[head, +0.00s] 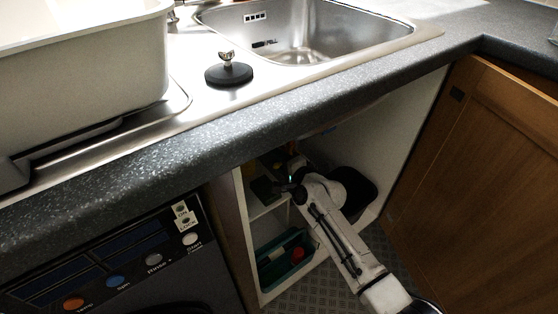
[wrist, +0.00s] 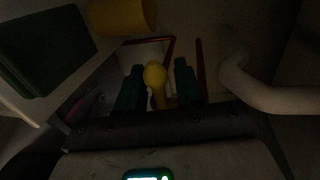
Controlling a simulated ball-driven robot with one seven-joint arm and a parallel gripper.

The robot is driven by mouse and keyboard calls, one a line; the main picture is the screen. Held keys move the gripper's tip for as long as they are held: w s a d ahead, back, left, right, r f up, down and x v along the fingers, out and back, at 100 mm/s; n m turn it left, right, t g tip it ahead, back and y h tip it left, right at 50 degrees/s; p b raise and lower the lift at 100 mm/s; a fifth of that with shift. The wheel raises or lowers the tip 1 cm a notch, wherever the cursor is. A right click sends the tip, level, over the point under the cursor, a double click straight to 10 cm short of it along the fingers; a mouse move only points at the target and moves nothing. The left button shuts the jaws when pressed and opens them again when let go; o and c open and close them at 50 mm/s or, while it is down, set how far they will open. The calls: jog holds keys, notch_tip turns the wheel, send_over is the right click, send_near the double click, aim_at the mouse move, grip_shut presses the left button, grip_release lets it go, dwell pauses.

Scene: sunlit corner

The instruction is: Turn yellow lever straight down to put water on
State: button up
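The yellow lever (wrist: 155,76) shows in the dark wrist view with a rounded end toward me. My gripper (wrist: 160,66) is open, with one green finger on each side of the lever. Gaps show between the lever and both fingers, a wider one on the right. In the head view my arm reaches into the open cupboard under the sink, and my gripper (head: 288,183) is in shadow near the shelf. The lever cannot be made out in the head view. How the lever is turned is hard to tell in the dark.
A yellow cylinder (wrist: 122,15) and a dark green box (wrist: 45,50) are at upper left in the wrist view. A pale curved pipe (wrist: 265,92) is close on the right. The worktop edge (head: 215,150) overhangs the cupboard, and a wooden door (head: 490,170) stands right.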

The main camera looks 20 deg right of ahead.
grip_shut()
